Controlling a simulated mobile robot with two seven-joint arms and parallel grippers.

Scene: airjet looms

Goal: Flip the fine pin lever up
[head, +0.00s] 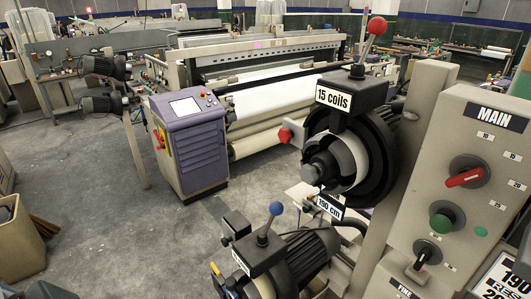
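A grey control panel (414,211) stands at the right. A label reading "FINE" (404,289) sits at its bottom, cut by the picture's lower edge. No lever below that label shows in the frame. Above it is a black knob switch (427,252). Higher up are a green button (442,222), a red switch handle (466,177) and a "MAIN" label (494,115). Three ball-tipped levers stand on the feeder units: red (376,27), blue (275,209) and yellow (215,268). I cannot tell which lever is the fine pin lever. Neither of my grippers is in view.
A feeder unit labelled "15 coils" (334,98) stands left of the panel, with a lower motor unit (308,252) in front. A purple-grey console (196,146) and a loom with a white roll (271,101) stand behind. Grey floor (120,230) is open at the left.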

